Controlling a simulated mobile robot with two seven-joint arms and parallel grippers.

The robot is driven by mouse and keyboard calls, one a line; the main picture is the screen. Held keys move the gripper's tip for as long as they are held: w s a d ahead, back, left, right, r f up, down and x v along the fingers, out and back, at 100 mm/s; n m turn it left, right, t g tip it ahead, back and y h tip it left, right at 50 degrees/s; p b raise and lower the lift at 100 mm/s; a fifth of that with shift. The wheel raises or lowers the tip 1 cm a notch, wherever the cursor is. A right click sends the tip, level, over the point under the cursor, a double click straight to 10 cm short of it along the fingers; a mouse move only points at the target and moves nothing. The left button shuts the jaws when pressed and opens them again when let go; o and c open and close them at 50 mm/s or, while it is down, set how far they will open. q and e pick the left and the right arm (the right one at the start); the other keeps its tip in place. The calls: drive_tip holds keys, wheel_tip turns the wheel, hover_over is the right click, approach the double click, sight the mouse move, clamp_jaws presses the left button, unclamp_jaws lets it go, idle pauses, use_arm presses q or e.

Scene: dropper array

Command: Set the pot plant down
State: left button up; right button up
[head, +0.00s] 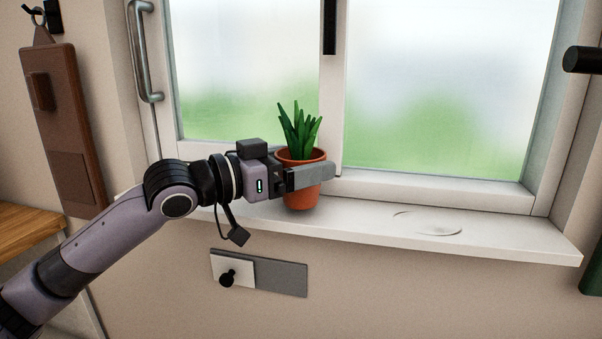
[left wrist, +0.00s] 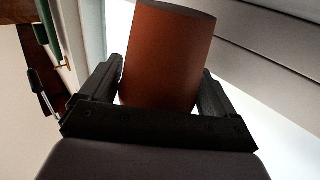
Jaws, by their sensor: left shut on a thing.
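The pot plant (head: 300,198) is a terracotta pot with spiky green leaves, upright in front of the window at the sill. My left gripper (head: 312,178) is shut on the pot, with a grey finger across its front. In the left wrist view the pot (left wrist: 168,55) stands between the two dark fingers (left wrist: 163,95). I cannot tell whether the pot's base touches the sill. The white window sill (head: 510,238) runs under the window, with a faint round mark (head: 428,222) on its right part. My right gripper is not in view.
The sill right of the pot is clear. The window frame (head: 440,188) stands close behind the pot. A brown board (head: 62,125) hangs at left, above a wooden surface (head: 25,232).

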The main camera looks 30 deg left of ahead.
use_arm(q)
drive_tip(key=shift+w+f, duration=0.15)
drive_tip(key=shift+f, duration=0.4)
drive_tip(key=shift+f, duration=0.1)
drive_tip(key=o, duration=1)
drive_tip(key=shift+f, duration=0.1)
